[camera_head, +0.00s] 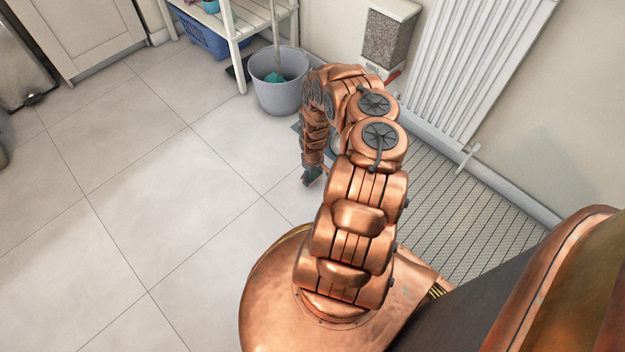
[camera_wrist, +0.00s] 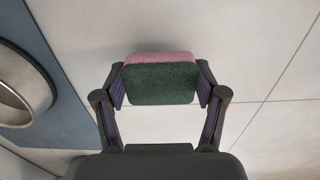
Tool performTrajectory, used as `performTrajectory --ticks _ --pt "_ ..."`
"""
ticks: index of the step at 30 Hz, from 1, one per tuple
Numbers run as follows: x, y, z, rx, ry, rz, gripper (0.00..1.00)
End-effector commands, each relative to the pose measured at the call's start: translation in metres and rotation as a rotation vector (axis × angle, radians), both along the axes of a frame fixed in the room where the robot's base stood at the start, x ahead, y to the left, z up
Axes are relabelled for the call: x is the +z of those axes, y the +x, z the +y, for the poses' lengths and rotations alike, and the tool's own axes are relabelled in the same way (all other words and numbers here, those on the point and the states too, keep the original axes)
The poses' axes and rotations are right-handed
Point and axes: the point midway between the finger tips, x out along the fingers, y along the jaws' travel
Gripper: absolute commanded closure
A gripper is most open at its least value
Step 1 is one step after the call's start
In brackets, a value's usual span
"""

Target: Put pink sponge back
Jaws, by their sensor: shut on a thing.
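The pink sponge (camera_wrist: 160,57) has a pink layer and a thick dark green layer that faces the wrist camera. My gripper (camera_wrist: 161,86) is shut on it, with one finger pressed to each short side. Pale floor tiles show beyond the sponge in the wrist view. In the head view my gripper (camera_head: 312,176) hangs low over the tiled floor, left of my arm. The sponge cannot be made out there.
A grey bucket (camera_head: 281,94) with something teal inside stands by a white slatted shelf (camera_head: 262,14) and a blue basket (camera_head: 203,38). A metal bowl (camera_wrist: 22,90) sits on a blue mat (camera_wrist: 62,117) beside my gripper. A radiator (camera_head: 470,60) lines the wall. Floor at left is clear.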

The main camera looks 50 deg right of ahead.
Motion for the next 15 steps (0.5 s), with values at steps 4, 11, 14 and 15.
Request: performTrajectory --ticks 4,11,14,15 --pt "-0.024 0.000 0.000 0.001 0.000 0.000 0.57" --pt "-0.026 0.000 0.000 0.000 0.000 0.000 0.57" --pt "-0.026 0.000 0.000 0.000 0.000 0.000 0.57" --pt "-0.027 0.000 0.000 0.000 0.000 -0.001 0.57"
